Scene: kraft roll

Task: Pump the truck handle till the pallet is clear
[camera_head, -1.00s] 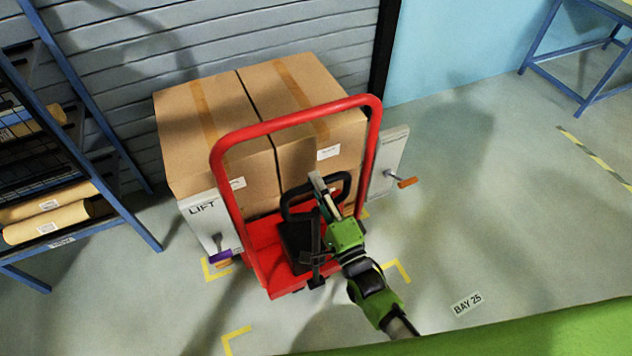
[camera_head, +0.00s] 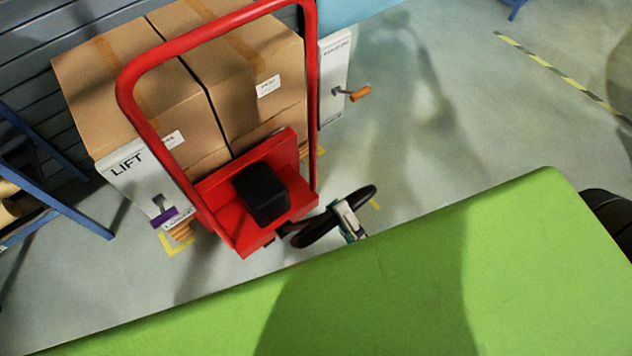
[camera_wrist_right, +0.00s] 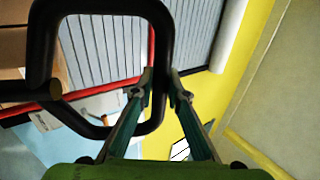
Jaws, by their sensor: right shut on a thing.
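The red truck (camera_head: 315,95) has a tall red hoop frame and a black block (camera_head: 262,193) at its base. Its black loop handle (camera_head: 366,196) is lowered, low in front of the truck. My right gripper (camera_head: 347,212) is shut on the handle. The right wrist view shows its fingertips (camera_wrist_right: 161,84) on one side bar of the black loop (camera_wrist_right: 105,4). Two brown cartons (camera_head: 135,85) stand behind the red frame. My left gripper is not in view.
A white panel marked LIFT (camera_head: 128,168) with a purple-labelled lever stands left of the truck. Another white panel (camera_head: 335,75) with an orange-handled crank (camera_head: 359,94) stands right. Blue shelving (camera_head: 65,210) is at the left.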

